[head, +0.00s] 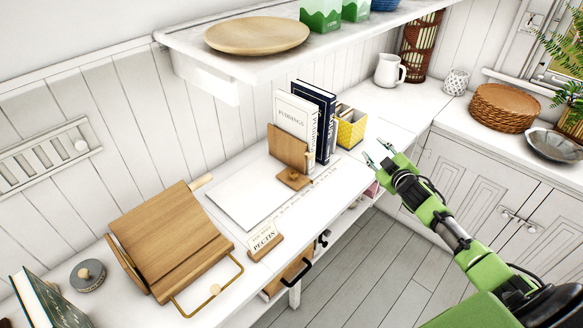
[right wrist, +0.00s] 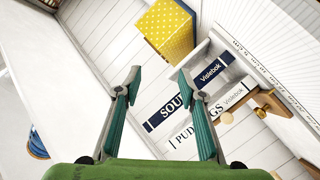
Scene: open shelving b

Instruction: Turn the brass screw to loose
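A small brass screw (head: 293,176) sits on the foot of the wooden bookend (head: 288,150), in front of two upright books. In the right wrist view the bookend (right wrist: 272,101) is at the right, with small brass-coloured round parts (right wrist: 227,118) beside it; which one is the screw I cannot tell. My right gripper (head: 377,154) is open and empty, apart from the screw, to its right past the yellow box. Its two spread fingers (right wrist: 159,80) show in the right wrist view. My left gripper is not in view.
White and dark blue books (head: 318,112) and a yellow dotted box (head: 351,127) stand by the bookend. A wooden book stand (head: 172,238) with a brass bar and a label card (head: 264,239) are nearer. A shelf (head: 245,66) overhangs the counter behind.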

